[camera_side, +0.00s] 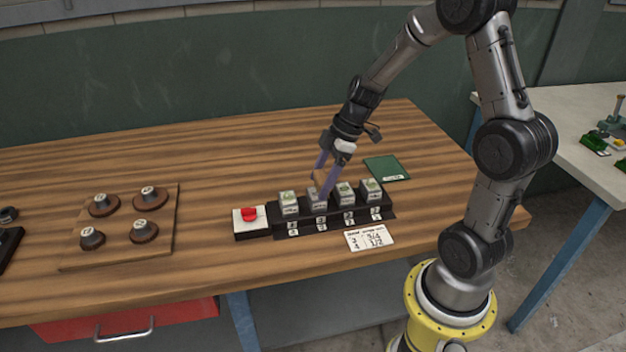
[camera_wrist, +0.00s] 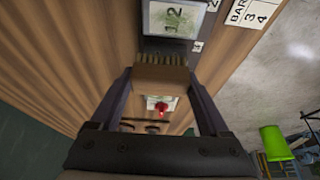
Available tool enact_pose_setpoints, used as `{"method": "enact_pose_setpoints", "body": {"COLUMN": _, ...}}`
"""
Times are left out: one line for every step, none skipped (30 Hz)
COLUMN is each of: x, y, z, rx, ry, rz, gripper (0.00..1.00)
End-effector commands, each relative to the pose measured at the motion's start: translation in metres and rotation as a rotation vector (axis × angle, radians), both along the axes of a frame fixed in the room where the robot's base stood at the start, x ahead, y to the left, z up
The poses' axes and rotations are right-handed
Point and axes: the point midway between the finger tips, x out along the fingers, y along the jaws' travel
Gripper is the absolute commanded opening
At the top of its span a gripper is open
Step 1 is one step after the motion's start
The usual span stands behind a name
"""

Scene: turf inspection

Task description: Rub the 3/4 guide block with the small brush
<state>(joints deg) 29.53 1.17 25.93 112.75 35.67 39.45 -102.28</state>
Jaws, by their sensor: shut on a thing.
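My gripper (camera_side: 322,182) is over the row of guide blocks, fingers pointing down. In the wrist view my gripper (camera_wrist: 159,86) is shut on the small brush (camera_wrist: 160,79), a tan wooden block with short bristles facing the top of the picture. A guide block marked 1/2 (camera_wrist: 176,20) lies just beyond the bristles; I cannot tell whether they touch it. In the side view several pale guide blocks stand in a black rack, among them a left one (camera_side: 289,204) and a right one (camera_side: 371,190). Their marks are too small to read, so I cannot tell which is 3/4.
A white box with a red button (camera_side: 248,214) adjoins the rack's left end. A printed card (camera_side: 370,238) lies in front, a dark green pad (camera_side: 386,168) behind right. A wooden board (camera_side: 119,228) with several round knobs is at left. The back of the table is clear.

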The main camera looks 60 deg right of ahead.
Motion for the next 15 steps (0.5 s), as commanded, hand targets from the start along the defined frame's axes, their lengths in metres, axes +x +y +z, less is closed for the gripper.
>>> {"method": "enact_pose_setpoints", "body": {"x": -0.004, "y": -0.004, "z": -0.001, "rx": 0.001, "ry": 0.002, "rz": -0.002, "gripper": 0.27}}
{"method": "enact_pose_setpoints", "body": {"x": -0.006, "y": -0.005, "z": -0.001, "rx": 0.0, "ry": 0.002, "rz": -0.001, "gripper": 0.27}}
{"method": "enact_pose_setpoints", "body": {"x": -0.009, "y": -0.002, "z": 0.0, "rx": 0.001, "ry": 0.002, "rz": 0.001, "gripper": 0.27}}
{"method": "enact_pose_setpoints", "body": {"x": -0.011, "y": 0.001, "z": -0.001, "rx": 0.001, "ry": 0.002, "rz": 0.002, "gripper": 0.27}}
{"method": "enact_pose_setpoints", "body": {"x": -0.013, "y": 0.003, "z": -0.001, "rx": 0.001, "ry": 0.002, "rz": 0.002, "gripper": 0.27}}
{"method": "enact_pose_setpoints", "body": {"x": -0.012, "y": 0.006, "z": -0.001, "rx": 0.001, "ry": 0.003, "rz": 0.004, "gripper": 0.27}}
{"method": "enact_pose_setpoints", "body": {"x": -0.009, "y": 0.008, "z": -0.001, "rx": 0.001, "ry": 0.002, "rz": 0.006, "gripper": 0.27}}
{"method": "enact_pose_setpoints", "body": {"x": -0.007, "y": 0.01, "z": -0.001, "rx": 0.001, "ry": 0.002, "rz": 0.005, "gripper": 0.27}}
{"method": "enact_pose_setpoints", "body": {"x": -0.004, "y": 0.013, "z": -0.001, "rx": 0.001, "ry": 0.003, "rz": 0.006, "gripper": 0.27}}
{"method": "enact_pose_setpoints", "body": {"x": -0.002, "y": 0.015, "z": -0.001, "rx": 0.001, "ry": 0.003, "rz": 0.007, "gripper": 0.27}}
{"method": "enact_pose_setpoints", "body": {"x": -0.001, "y": 0.016, "z": -0.001, "rx": 0.001, "ry": 0.003, "rz": 0.006, "gripper": 0.27}}
{"method": "enact_pose_setpoints", "body": {"x": 0.002, "y": 0.019, "z": -0.001, "rx": 0.001, "ry": 0.002, "rz": 0.005, "gripper": 0.27}}
{"method": "enact_pose_setpoints", "body": {"x": 0.004, "y": 0.021, "z": -0.001, "rx": 0.001, "ry": 0.002, "rz": 0.005, "gripper": 0.27}}
{"method": "enact_pose_setpoints", "body": {"x": 0.006, "y": 0.023, "z": -0.001, "rx": 0.001, "ry": 0.002, "rz": 0.005, "gripper": 0.27}}
{"method": "enact_pose_setpoints", "body": {"x": 0.009, "y": 0.025, "z": -0.001, "rx": 0.0, "ry": 0.002, "rz": 0.005, "gripper": 0.27}}
